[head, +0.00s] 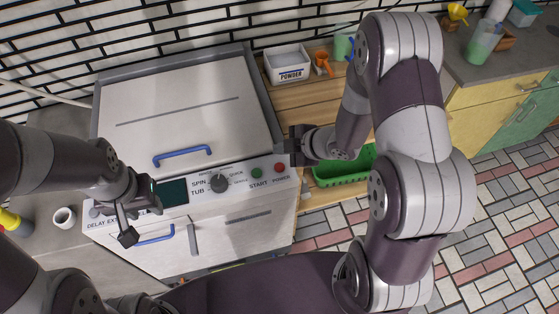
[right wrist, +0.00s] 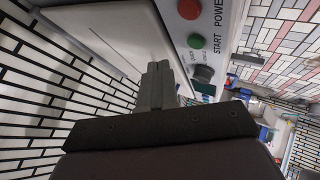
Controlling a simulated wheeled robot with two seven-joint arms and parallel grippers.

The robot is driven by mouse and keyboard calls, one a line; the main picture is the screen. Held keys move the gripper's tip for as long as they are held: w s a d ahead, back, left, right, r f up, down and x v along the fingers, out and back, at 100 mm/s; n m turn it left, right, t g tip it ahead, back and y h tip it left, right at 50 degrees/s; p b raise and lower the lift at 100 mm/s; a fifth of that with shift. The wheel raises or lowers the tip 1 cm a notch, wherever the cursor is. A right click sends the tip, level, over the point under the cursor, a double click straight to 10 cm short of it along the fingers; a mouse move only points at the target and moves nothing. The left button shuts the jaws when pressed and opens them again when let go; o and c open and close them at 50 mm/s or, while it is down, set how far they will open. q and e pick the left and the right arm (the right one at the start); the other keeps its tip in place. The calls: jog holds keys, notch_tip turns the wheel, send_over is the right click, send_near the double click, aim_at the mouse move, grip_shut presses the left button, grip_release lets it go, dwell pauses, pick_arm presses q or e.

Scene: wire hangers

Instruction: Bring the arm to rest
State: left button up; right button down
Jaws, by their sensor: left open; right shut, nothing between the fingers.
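My left gripper (head: 142,220) is open and empty in the head view, above the left part of the washing machine's control panel. My right gripper (head: 293,143) is in front of the panel's right end, by the top right corner of the machine. In the right wrist view its fingers (right wrist: 157,80) are shut together with nothing between them. The washing machine (head: 170,95) has a closed white lid with a blue handle (head: 183,156). I cannot tell whether the right gripper touches the machine.
The panel has a dial (head: 219,183), a green start button (head: 257,173) and a red power button (head: 279,167). A powder box (head: 288,66) and orange scoop (head: 322,63) stand on the wooden counter. A green basket (head: 340,172) is right of the machine. Tiled floor (head: 500,225) is clear at right.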

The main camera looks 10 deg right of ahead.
jog(key=shift+f, duration=0.1)
dwell(0.7)
jog(key=s+d+m+g+h, duration=0.4)
jog(key=s+d+m+h, duration=0.25)
jog(key=d+m, duration=0.35)
jog(key=s+a+r+m+g, duration=0.1)
jog(key=s+a+r+m, duration=0.3)
jog(key=r, duration=0.5)
jog(key=shift+s+a+r+m, duration=0.15)
jog(key=shift+s+a+m, duration=0.25)
jog(key=shift+s+m, duration=1.15)
